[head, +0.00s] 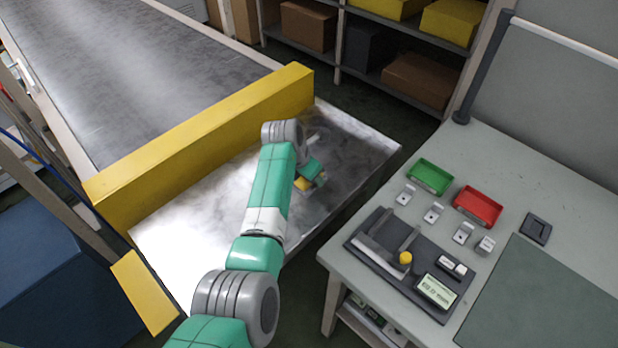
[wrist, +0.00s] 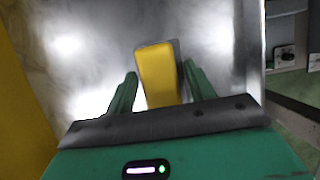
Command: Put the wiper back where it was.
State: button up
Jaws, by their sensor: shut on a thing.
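The wiper, a yellow block with a dark grey edge, is between the two green fingers of my gripper (wrist: 159,72) in the wrist view, and its yellow face (wrist: 158,76) points toward the camera. My gripper is shut on it. In the head view, my gripper (head: 312,178) is low over the shiny metal pan (head: 190,235), and a small yellow part of the wiper (head: 302,185) shows beside it. My arm hides part of the pan. I cannot tell whether the wiper touches the pan's surface.
A yellow barrier (head: 205,135) separates the pan from the grey conveyor belt (head: 150,75). A table (head: 345,265) at the right holds a green tray (head: 430,163), a red tray (head: 496,206), several small metal parts and a dark fixture (head: 448,311). Shelves with boxes stand behind.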

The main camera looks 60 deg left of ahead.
jog(key=shift+w+r, duration=0.15)
jog(key=o, duration=1)
jog(key=shift+o, duration=0.2)
jog(key=p+v, duration=0.5)
jog(key=v, duration=0.7)
jog(key=shift+p, duration=0.4)
